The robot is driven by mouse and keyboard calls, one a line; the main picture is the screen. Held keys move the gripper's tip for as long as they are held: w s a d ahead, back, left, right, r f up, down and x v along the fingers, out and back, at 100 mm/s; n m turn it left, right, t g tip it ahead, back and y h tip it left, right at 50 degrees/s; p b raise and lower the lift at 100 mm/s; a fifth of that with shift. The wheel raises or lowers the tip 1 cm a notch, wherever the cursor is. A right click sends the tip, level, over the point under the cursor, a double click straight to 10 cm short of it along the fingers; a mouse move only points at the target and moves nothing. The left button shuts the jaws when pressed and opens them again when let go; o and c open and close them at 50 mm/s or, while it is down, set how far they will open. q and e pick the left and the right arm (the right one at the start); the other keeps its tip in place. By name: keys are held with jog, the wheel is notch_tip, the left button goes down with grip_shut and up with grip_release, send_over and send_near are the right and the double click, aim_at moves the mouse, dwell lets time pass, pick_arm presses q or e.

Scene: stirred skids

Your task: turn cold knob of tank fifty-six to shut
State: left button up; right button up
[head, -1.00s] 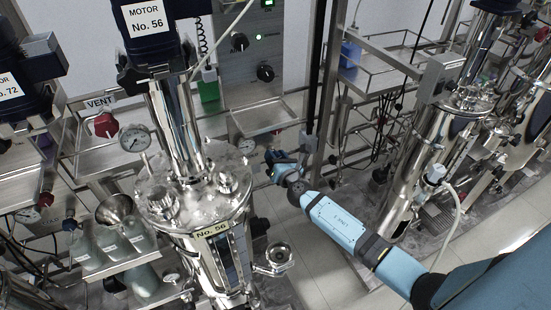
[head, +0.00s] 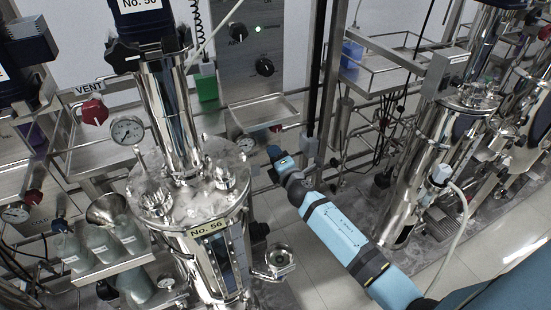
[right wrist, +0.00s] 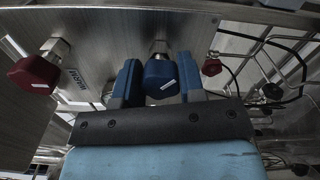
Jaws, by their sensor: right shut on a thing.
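Tank No. 56 (head: 200,205) is the shiny steel vessel left of centre in the head view, with its number plate on the front. My right gripper (head: 274,153) is just right of the tank, low beside the steel frame. In the right wrist view, my right gripper (right wrist: 160,82) is shut on a blue knob (right wrist: 160,76) with a white mark, one finger on each side. The knob sits on a stem from a steel panel. In the head view the knob is hidden by the gripper. My left gripper is not in view.
In the right wrist view, a red knob (right wrist: 34,75) is at the left beside a WARM label, and another red knob (right wrist: 211,67) is at the right. Tubes hang further right. In the head view, a valve (head: 274,262) juts from the tank's lower right side.

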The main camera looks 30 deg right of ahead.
jog(key=m, duration=0.4)
jog(key=shift+m, duration=0.4)
jog(key=shift+m+p, duration=0.45)
jog(key=shift+m, duration=0.75)
jog(key=shift+m+p, duration=0.45)
jog(key=shift+m, duration=0.75)
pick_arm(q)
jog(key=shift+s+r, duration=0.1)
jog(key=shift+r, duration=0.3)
pick_arm(e)
jog(key=shift+m, duration=0.3)
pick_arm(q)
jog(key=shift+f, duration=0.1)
pick_arm(e)
jog(key=o, duration=0.9)
jog(key=shift+s, duration=0.1)
